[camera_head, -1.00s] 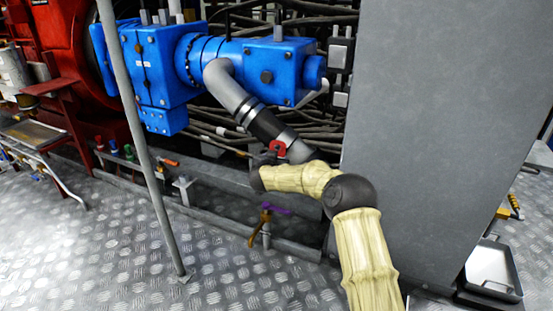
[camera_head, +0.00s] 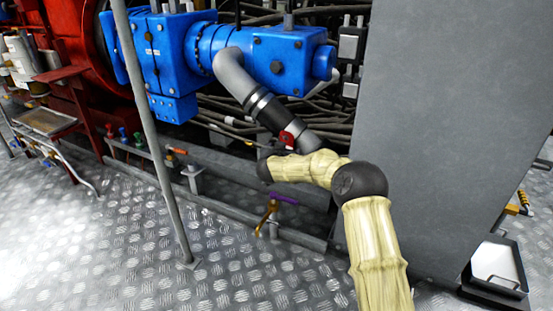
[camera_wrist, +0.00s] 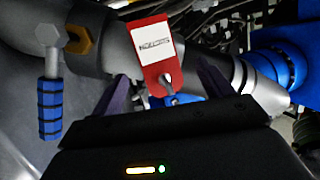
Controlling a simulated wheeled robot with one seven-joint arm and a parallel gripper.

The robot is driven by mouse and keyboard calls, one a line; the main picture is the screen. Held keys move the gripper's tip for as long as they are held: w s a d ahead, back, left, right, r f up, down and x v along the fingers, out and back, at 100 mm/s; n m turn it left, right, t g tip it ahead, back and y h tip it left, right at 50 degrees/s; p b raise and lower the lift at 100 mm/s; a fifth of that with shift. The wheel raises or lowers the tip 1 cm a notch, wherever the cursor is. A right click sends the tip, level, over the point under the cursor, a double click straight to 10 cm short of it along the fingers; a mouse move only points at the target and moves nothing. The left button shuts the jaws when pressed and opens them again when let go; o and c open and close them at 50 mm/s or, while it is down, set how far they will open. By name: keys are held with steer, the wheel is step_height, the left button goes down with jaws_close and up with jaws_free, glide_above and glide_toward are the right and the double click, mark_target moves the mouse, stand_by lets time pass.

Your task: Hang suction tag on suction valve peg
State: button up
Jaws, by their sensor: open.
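The red suction tag (camera_wrist: 163,76) with a white printed label is in the middle of the wrist view. A small grey peg (camera_wrist: 168,90) shows at the tag's lower hole and seems to pass through it. In the head view the tag (camera_head: 287,138) is a small red patch against the dark lower end of the grey suction pipe (camera_head: 262,100). My gripper (camera_wrist: 165,82) is open, with one dark purple finger on each side of the tag and gaps between them. In the head view my wrist hides the fingers.
A blue-gripped lever (camera_wrist: 50,105) and a brass hex fitting (camera_wrist: 78,40) are left of my gripper. A blue pump block (camera_head: 280,62) stands above, a grey cabinet (camera_head: 460,120) to the right. A purple-handled valve (camera_head: 284,199) is below my wrist. A grey pole (camera_head: 150,130) stands left.

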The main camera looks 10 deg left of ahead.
steer(key=p+v, duration=0.8)
steer(key=v, duration=0.8)
steer(key=shift+s+r, duration=0.15)
steer(key=shift+s, duration=0.05)
